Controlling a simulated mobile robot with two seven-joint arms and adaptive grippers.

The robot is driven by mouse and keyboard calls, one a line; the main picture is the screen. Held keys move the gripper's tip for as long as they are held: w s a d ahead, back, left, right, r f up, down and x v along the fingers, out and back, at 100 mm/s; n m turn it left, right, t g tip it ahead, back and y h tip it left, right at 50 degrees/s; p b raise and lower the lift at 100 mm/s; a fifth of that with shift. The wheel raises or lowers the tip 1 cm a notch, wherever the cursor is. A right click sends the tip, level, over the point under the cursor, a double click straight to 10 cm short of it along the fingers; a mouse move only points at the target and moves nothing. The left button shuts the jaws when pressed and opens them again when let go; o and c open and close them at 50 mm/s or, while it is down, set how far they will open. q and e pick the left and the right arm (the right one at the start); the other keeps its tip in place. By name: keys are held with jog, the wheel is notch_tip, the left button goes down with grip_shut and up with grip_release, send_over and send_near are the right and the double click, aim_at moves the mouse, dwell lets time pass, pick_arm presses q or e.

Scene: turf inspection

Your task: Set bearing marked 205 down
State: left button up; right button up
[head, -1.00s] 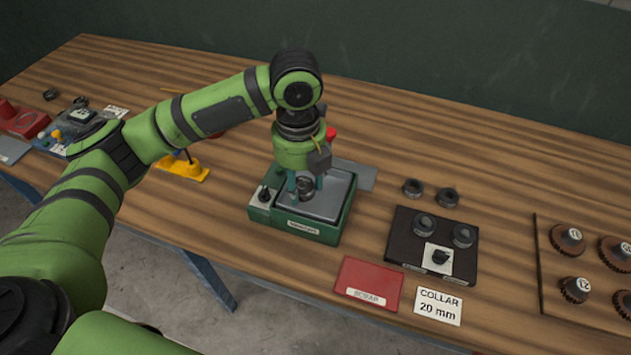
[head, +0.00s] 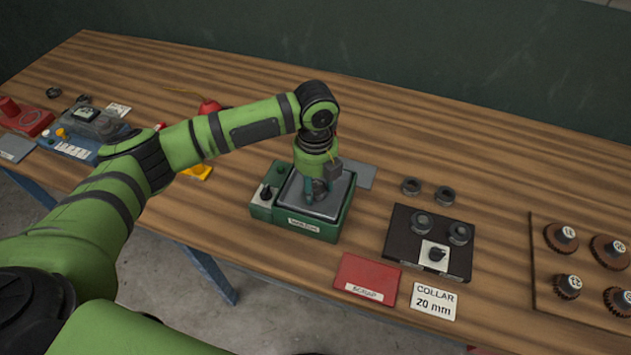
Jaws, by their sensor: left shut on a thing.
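My left gripper (head: 320,189) points down over the grey plate of a green bench device (head: 300,222) with a black knob. It is shut on a small dark ring, the bearing (head: 320,187), which is at or just above the plate; I cannot tell whether it touches. Any marking on the bearing is too small to read. My right gripper is not in view.
Right of the device are two loose dark rings (head: 411,186), a black block (head: 402,250) with two rings and a knob, a red scrap plate (head: 365,280) and a "COLLAR 20 mm" card (head: 435,301). A board of numbered gears (head: 545,262) lies far right. Bare wood lies behind.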

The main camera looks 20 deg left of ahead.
aim_at(316, 188)
pick_arm(q)
jog(key=shift+f, duration=0.1)
jog(key=o, duration=1.3)
notch_tip(316, 188, up, 12)
jog(key=b, duration=0.2)
jog(key=shift+b, duration=0.4)
